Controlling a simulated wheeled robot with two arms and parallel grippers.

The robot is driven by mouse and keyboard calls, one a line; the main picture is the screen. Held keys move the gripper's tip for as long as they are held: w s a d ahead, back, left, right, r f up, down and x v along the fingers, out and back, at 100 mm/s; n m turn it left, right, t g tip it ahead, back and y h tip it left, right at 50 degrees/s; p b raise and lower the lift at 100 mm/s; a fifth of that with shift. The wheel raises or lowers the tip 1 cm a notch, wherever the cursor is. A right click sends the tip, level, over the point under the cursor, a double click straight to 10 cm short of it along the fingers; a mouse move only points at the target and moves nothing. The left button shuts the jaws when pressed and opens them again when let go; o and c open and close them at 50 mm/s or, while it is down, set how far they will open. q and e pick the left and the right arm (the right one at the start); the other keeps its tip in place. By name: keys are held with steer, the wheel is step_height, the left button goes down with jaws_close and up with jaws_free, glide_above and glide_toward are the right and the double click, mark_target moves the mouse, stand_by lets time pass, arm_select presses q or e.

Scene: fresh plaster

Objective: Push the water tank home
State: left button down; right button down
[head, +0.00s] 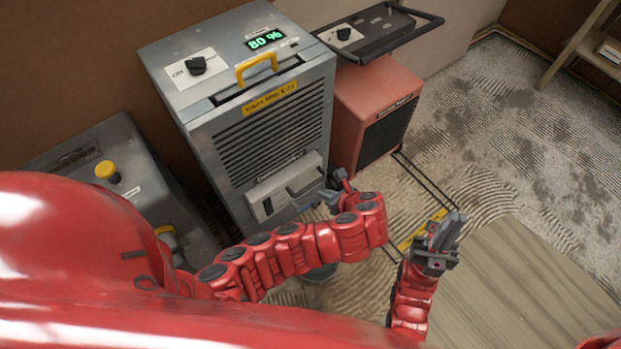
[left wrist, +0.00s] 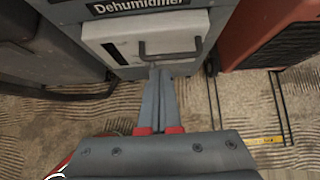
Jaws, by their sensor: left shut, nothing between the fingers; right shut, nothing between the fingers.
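The water tank (head: 283,187) is a light grey drawer with a handle, low in the front of the grey dehumidifier (head: 262,130). It appears to stand out somewhat from the front panel. In the left wrist view the tank (left wrist: 115,40) shows its handle and a dark window slot at the left. My left gripper (head: 331,192) is shut and empty, close to the tank's right part. In the left wrist view its fingertips (left wrist: 160,70) lie just below the handle; I cannot tell whether they touch. My right gripper (head: 447,228) is shut and empty, out to the right over the floor.
A red heater-like box (head: 372,105) stands right of the dehumidifier. A wooden board (head: 510,290) lies at the lower right. Rough floor is open at the right.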

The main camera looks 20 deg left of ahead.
mark_target(291, 168)
arm_select(q)
steer(key=b+x, duration=0.4)
steer(key=x, duration=0.6)
steer(key=shift+b, duration=0.35)
steer(key=shift+w+a+r, duration=0.1)
steer(key=shift+w+a, duration=0.65)
steer(key=shift+a, duration=0.25)
steer(key=shift+w+a, duration=0.4)
steer(key=shift+a, duration=0.05)
steer(key=w+a, duration=0.1)
steer(key=w+a+p, duration=0.1)
steer(key=a, duration=0.1)
steer(key=shift+w+a, duration=0.2)
steer(key=shift+w, duration=0.1)
steer(key=shift+a+r, duration=0.1)
